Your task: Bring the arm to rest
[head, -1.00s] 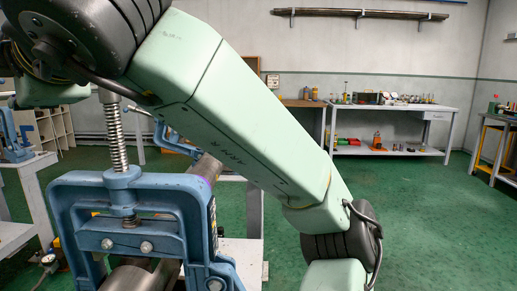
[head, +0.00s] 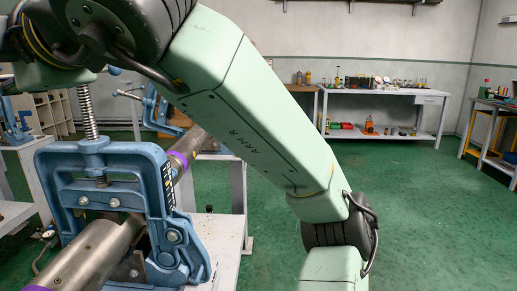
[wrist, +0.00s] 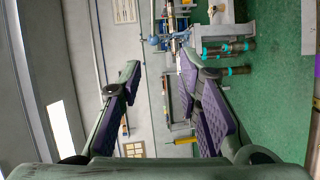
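My gripper (wrist: 160,68) shows in the wrist view with its two dark fingers and purple pads spread apart. It is open, with nothing between the pads. My pale green arm (head: 265,125) crosses the head view from upper left to lower right. Its gripper end is out of that view. A blue pipe vise (head: 110,165) stands at the lower left of the head view, with a grey metal pipe (head: 90,262) through it. The pipe carries purple bands. A second blue vise (head: 160,108) stands behind, partly hidden by my arm.
A workbench (head: 385,92) with small tools stands along the back wall, and another table (head: 500,104) stands at the right. Green floor (head: 430,220) lies clear at the right. The wrist view, turned sideways, shows dark pipes with teal bands (wrist: 225,48) on a grey stand.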

